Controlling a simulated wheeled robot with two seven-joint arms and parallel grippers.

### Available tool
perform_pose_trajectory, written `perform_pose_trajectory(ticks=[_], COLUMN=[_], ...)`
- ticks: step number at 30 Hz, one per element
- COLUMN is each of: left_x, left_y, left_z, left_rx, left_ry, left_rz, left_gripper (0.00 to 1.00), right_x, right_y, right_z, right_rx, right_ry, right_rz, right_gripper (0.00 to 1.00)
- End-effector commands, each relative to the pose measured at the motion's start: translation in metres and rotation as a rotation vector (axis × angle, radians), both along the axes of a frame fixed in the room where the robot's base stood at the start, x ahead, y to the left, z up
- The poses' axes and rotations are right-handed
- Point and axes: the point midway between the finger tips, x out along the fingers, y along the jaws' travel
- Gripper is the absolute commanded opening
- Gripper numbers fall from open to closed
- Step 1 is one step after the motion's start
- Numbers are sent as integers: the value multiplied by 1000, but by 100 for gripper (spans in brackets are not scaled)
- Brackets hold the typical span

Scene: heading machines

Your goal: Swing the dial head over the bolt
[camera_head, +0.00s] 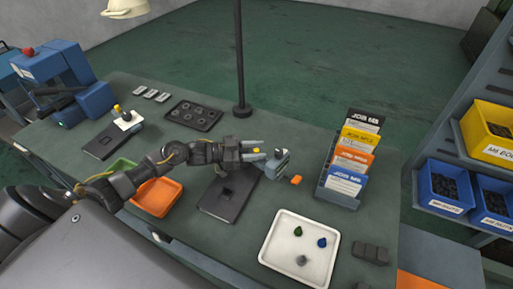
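My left gripper (264,151) reaches in over the middle of the bench. Its two fingers stand apart, with a small yellow piece (256,150) between them; whether they touch it is unclear. A small grey block (281,162), possibly the dial head, is at the fingertips and partly hidden by them. A dark flat plate (218,206) with a black square on it lies just below the gripper. An orange piece (295,180) lies right of the block. I cannot make out a bolt clearly. My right gripper is not in view.
A white tray (270,262) with small green, blue and grey pieces is in front. A card rack (338,196) stands right; an orange bin (157,213) is left. A black post (239,60) rises behind the gripper. A dark tray (195,116) lies behind left.

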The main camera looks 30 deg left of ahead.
Motion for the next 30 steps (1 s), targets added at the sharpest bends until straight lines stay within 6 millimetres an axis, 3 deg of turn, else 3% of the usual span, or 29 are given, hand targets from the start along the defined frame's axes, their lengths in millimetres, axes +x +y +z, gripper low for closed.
perform_pose_trajectory(ticks=[8,17,25,30], left_x=[0,0,0,-1], left_y=[-1,0,0,1], left_z=[0,0,-1,-3], left_rx=[0,1,1,3], left_ry=[0,-1,-1,-3], left_rz=[0,1,-2,-33], left_gripper=[37,0,0,0], right_x=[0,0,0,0], right_y=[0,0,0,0], right_z=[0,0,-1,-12], right_rx=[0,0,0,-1], right_ry=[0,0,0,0], right_rz=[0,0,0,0], right_gripper=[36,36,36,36])
